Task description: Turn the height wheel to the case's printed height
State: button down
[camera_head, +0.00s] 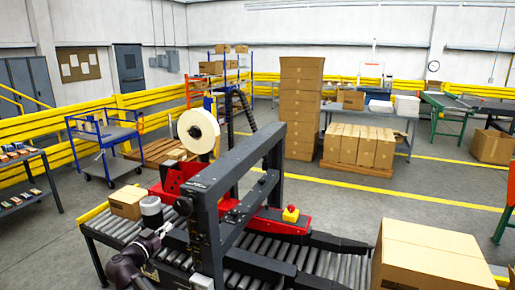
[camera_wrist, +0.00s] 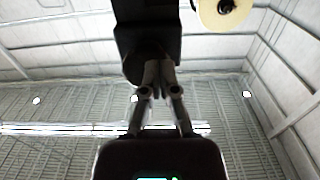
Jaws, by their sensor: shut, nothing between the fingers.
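The case sealer (camera_head: 203,215) has a dark upright frame and red parts over a roller conveyor. A dark round part (camera_head: 183,206), possibly the height wheel, is on the frame's left side. My gripper (camera_head: 165,230) is low in front of it. In the wrist view my gripper (camera_wrist: 160,66) is shut and empty, its fingertips against or just before a dark rounded part (camera_wrist: 138,68) under a black block. I cannot tell whether they touch. A small brown case (camera_head: 127,203) sits at the conveyor's left end. No printed height or scale is readable.
A tape roll (camera_head: 198,131) stands above the machine and also shows in the wrist view (camera_wrist: 226,12). A large carton (camera_head: 430,258) is at front right. A blue cart (camera_head: 104,150) stands behind left. Open floor (camera_head: 330,205) lies behind the conveyor.

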jog(key=shift+x, duration=2.45)
jog(key=shift+r, duration=0.2)
jog(key=shift+s+d+f, duration=0.1)
jog(key=shift+s+d, duration=0.15)
jog(key=shift+d, duration=0.25)
jog(key=shift+s+d+f, duration=0.1)
jog(key=shift+s+d, duration=0.1)
jog(key=shift+d, duration=0.25)
jog(key=shift+s+d+r, duration=0.1)
jog(key=shift+s+d, duration=0.05)
jog(key=shift+d, duration=0.3)
jog(key=shift+s+d+r, duration=0.1)
jog(key=shift+s+d, duration=0.05)
jog(key=shift+d, duration=0.25)
jog(key=shift+f, duration=0.1)
jog(key=shift+s+d+f, duration=0.1)
jog(key=shift+d+f, duration=0.05)
jog(key=shift+f, duration=0.1)
dwell(0.4)
jog(key=v, duration=0.6)
dwell(0.5)
